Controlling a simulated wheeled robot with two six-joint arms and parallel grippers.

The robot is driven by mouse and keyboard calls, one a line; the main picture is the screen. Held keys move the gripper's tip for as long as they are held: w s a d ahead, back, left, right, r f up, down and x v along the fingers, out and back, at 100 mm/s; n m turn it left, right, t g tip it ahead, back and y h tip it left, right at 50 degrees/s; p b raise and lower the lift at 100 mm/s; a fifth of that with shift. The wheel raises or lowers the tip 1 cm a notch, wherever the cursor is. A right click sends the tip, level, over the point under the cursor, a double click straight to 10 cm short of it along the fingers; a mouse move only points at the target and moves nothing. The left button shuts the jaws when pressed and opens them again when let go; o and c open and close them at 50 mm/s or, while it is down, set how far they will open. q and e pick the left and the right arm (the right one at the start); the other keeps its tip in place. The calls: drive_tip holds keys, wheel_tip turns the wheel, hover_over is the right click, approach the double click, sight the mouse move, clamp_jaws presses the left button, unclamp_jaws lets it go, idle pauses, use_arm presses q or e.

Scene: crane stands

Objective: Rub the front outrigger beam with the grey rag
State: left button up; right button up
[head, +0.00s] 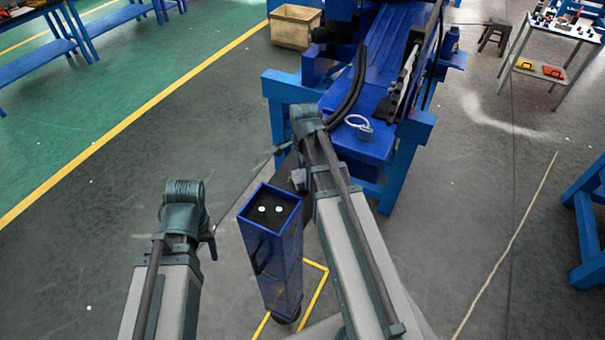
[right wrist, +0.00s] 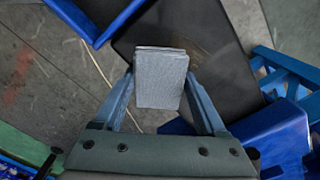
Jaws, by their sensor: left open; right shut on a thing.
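The front outrigger beam (head: 288,172) is a dark piece between the blue leg box (head: 272,240) and the blue crane, partly covered by my right arm in the head view. My right gripper (right wrist: 160,95) is shut on the grey rag (right wrist: 160,78), a folded, pale pad between its fingers. A dark surface (right wrist: 215,35), seemingly the beam, lies behind the rag; I cannot tell whether they touch. The head view does not show the rag, which is hidden by my right arm. My left gripper (head: 210,240) is open, left of the leg box and apart from it.
The crane body (head: 395,45) rests on a light blue stand (head: 395,165). A wooden crate (head: 295,27) is behind it. A blue rack (head: 588,225) stands at the right, a small table (head: 560,35) at the back right.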

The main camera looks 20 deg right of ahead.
sight(293, 171)
drive_tip(key=shift+w+a+f, duration=0.1)
drive_tip(key=shift+w+a, duration=1.15)
drive_tip(key=shift+w, duration=0.15)
drive_tip(key=shift+w+a, duration=0.6)
drive_tip(key=shift+w, duration=0.2)
drive_tip(key=shift+w+a, duration=0.6)
drive_tip(key=shift+w, duration=0.2)
wheel_tip(293, 171, up, 6)
drive_tip(key=p, duration=0.6)
drive_tip(key=shift+s, duration=0.1)
wheel_tip(293, 171, up, 3)
drive_tip(key=p, duration=0.3)
